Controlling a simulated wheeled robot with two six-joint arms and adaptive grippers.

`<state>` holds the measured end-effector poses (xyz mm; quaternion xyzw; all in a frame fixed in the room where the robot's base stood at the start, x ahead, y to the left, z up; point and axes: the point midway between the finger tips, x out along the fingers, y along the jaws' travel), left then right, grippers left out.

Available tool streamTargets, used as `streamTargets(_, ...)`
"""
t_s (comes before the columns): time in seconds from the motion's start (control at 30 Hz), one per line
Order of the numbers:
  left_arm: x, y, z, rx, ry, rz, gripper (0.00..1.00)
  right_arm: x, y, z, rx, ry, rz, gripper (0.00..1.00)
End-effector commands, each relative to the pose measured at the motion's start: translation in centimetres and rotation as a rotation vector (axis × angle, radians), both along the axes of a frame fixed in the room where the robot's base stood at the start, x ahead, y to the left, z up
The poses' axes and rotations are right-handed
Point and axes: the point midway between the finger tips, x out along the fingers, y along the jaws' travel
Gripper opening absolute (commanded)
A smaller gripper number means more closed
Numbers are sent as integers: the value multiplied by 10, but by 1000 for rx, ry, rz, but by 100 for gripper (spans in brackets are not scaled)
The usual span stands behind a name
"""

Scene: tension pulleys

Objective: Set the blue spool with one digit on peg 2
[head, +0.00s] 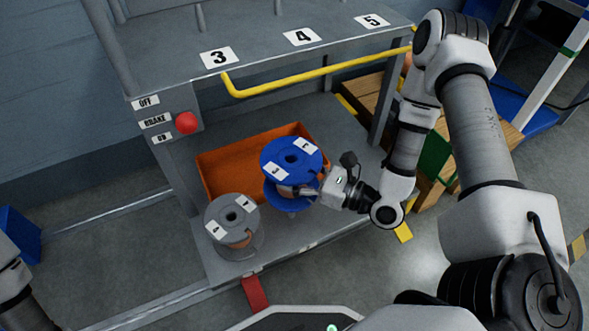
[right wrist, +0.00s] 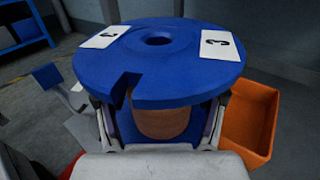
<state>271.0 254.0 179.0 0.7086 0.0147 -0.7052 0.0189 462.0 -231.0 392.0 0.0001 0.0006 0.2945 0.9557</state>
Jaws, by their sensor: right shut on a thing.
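The blue spool (head: 284,152) is upright beside the orange bin, and two white labels lie on its top flange. In the right wrist view the blue spool (right wrist: 183,75) shows a 3 on its right label; the left label is seen at a slant and looks like the same digit. My right gripper (head: 310,191) is shut around the spool's brown core between the flanges. Whether the spool's bottom touches the shelf is hard to tell. My left gripper is out of view.
A grey spool (head: 218,211) with white labels stands on the lower shelf (head: 225,268), left of the blue one. An orange bin (head: 222,160) sits behind them. A yellow rail (head: 300,76) runs along the upper shelf's front. A red button (head: 187,123) is on the left post.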

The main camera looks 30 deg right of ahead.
Motion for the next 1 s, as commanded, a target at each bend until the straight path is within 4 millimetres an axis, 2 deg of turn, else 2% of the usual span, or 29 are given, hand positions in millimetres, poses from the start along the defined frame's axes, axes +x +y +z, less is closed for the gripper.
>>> streamTargets(0.23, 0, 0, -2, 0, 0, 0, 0, 0, 0, -2, 1, -2, 0, 7)
streamTargets(1.0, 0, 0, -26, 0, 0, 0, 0, 0, 0, -28, 1, -2, 0, 7)
